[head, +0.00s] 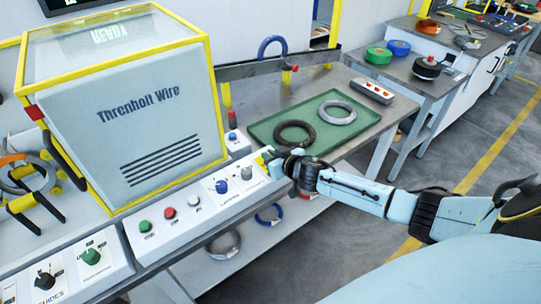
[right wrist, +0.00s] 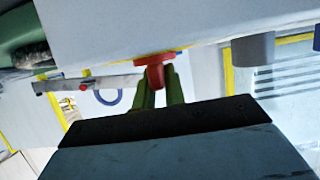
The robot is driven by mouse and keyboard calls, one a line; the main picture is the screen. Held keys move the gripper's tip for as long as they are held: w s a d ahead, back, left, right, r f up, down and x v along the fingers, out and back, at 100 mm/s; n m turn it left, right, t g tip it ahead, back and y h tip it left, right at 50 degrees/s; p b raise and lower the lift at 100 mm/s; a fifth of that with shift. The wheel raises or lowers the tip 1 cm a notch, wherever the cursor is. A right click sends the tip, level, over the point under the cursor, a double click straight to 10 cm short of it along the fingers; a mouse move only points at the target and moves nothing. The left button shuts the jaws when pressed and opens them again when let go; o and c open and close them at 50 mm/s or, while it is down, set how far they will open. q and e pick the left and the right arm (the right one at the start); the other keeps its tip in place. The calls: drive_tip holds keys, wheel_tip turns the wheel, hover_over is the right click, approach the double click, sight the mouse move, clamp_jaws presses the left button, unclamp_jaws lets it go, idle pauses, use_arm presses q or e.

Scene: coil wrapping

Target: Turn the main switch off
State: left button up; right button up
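The main switch (right wrist: 156,72), a red knob on a round red base, sticks out from the pale panel in the right wrist view. The two yellow-green fingers of my right gripper (right wrist: 160,88) stand on either side of the red knob, with only a narrow gap that the knob fills. In the head view my right gripper (head: 265,159) is at the right end of the control panel (head: 205,205) and hides the switch. My left gripper is not in view.
A blue knob (head: 222,186) and a grey knob (head: 247,173) sit just left of my right gripper. Green (head: 145,227) and red (head: 169,212) buttons are further left. A green tray (head: 264,132) with a dark coil (head: 294,136) and a grey coil (head: 337,112) lies behind.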

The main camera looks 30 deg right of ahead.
clamp_jaws()
